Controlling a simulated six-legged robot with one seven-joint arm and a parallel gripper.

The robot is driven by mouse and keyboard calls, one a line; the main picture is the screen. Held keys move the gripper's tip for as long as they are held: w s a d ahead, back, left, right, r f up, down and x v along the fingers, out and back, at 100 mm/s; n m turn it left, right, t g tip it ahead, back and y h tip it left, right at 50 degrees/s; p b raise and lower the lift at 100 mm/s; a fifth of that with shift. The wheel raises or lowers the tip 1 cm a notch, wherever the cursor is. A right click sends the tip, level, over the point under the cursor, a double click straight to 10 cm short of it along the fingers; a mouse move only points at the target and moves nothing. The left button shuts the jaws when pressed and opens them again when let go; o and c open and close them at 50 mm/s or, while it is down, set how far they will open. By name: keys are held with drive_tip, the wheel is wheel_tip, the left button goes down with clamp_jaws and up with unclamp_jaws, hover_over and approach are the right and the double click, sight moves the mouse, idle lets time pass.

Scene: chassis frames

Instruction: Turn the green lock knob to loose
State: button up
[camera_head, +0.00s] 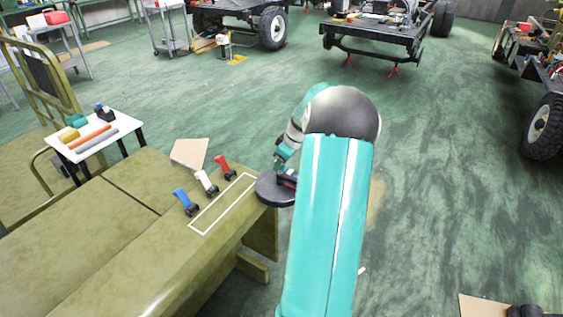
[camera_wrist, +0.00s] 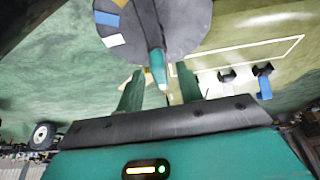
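A dark round disc (camera_wrist: 195,22) with orange, blue and white marks along its rim lies at the top of the wrist view. A dark lever with a green end, which looks like the green lock knob (camera_wrist: 157,70), runs from the disc down towards my gripper. My gripper (camera_wrist: 159,80) is open. Its two green fingers stand apart on either side of the knob's end, with gaps visible on both sides. In the head view the disc (camera_head: 270,190) sits at the bench's right end, and my arm hides most of the knob and gripper.
Blue (camera_head: 185,201), white (camera_head: 207,182) and red (camera_head: 226,167) levers stand on the olive bench (camera_head: 95,245) beside a white outlined rectangle. A small white table (camera_head: 95,150) with tools stands at left. Vehicle frames (camera_head: 375,38) stand farther back. The green floor at right is mostly clear.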

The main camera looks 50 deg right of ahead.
drive_tip(key=v, duration=1.3)
drive_tip(key=shift+s+r, duration=0.15)
drive_tip(key=shift+r, duration=0.15)
drive_tip(key=shift+d, duration=0.1)
drive_tip(key=w+a+r, duration=0.2)
drive_tip(key=a+r, duration=0.1)
drive_tip(key=a, duration=0.6)
drive_tip(key=w+a+r+h, duration=0.1)
drive_tip(key=a+r, duration=0.1)
drive_tip(key=a, duration=0.8)
drive_tip(key=w+a+r, duration=0.2)
drive_tip(key=a+r, duration=0.1)
drive_tip(key=a, duration=0.6)
drive_tip(key=s+a, duration=0.6)
drive_tip(key=a, duration=0.4)
drive_tip(key=s+a+f+m+t, duration=0.1)
drive_tip(key=s+a, duration=0.6)
drive_tip(key=a, duration=0.4)
drive_tip(key=shift+s+a+f+y, duration=0.15)
drive_tip(key=shift+a+f+y, duration=0.05)
drive_tip(key=shift+f+y, duration=0.1)
drive_tip(key=shift+d, duration=0.15)
